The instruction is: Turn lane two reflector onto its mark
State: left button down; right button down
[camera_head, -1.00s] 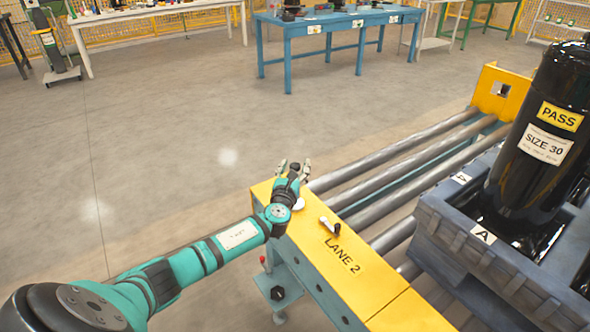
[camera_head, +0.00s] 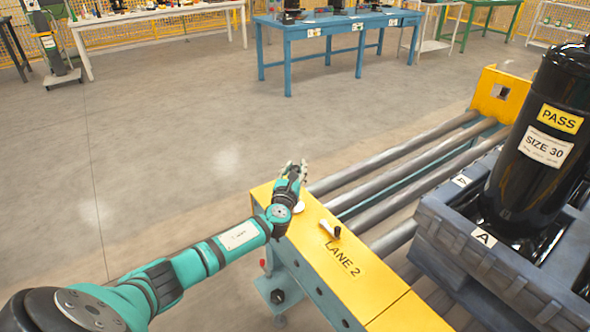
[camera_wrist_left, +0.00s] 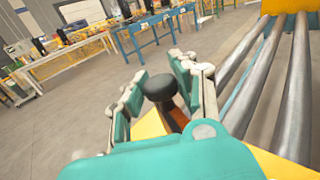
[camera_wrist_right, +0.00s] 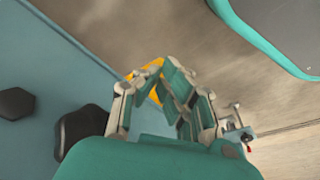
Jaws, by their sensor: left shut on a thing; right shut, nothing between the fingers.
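My left gripper (camera_head: 291,172) is over the far end of the yellow LANE 2 beam (camera_head: 313,248). In the left wrist view its fingers (camera_wrist_left: 155,95) are closed around a dark, round-topped piece (camera_wrist_left: 159,87), apparently the lane two reflector. An orange-brown part (camera_wrist_left: 178,116) shows beneath it. In the head view the fingers hide most of the piece, and I cannot make out the mark. My right gripper (camera_wrist_right: 166,85) shows only in its own wrist view; it is shut and empty, with a yellow part behind its fingers.
Metal rollers (camera_head: 400,155) run to the right. A blue-grey pallet (camera_head: 447,228) carries a black compressor (camera_head: 535,150). The floor left of the beam is open.

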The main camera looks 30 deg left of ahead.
pick_arm(q)
jog(key=shift+y, duration=0.3)
jog(key=shift+d+n+g+y+p, duration=0.15)
jog(key=shift+n+g+y+p, duration=0.6)
jog(key=shift+n+y, duration=0.3)
jog(key=shift+w+n+g+y, duration=0.1)
jog(key=shift+n+g+y, duration=0.4)
jog(key=shift+y, duration=0.35)
jog(key=shift+f+n+g+y, duration=0.1)
jog(key=shift+n+g+y, duration=0.25)
jog(key=shift+n+y, duration=0.15)
jog(key=shift+a+n+g+y, duration=0.2)
jog(key=shift+n+g+y, duration=0.2)
jog(key=shift+y, duration=0.1)
pick_arm(e)
jog(key=f, duration=0.1)
jog(key=s+f, duration=0.1)
jog(key=f, duration=0.1)
jog(key=shift+f, duration=0.2)
pick_arm(q)
jog(key=c, duration=1)
grip_release()
pick_arm(e)
jog(key=shift+s+d, duration=0.1)
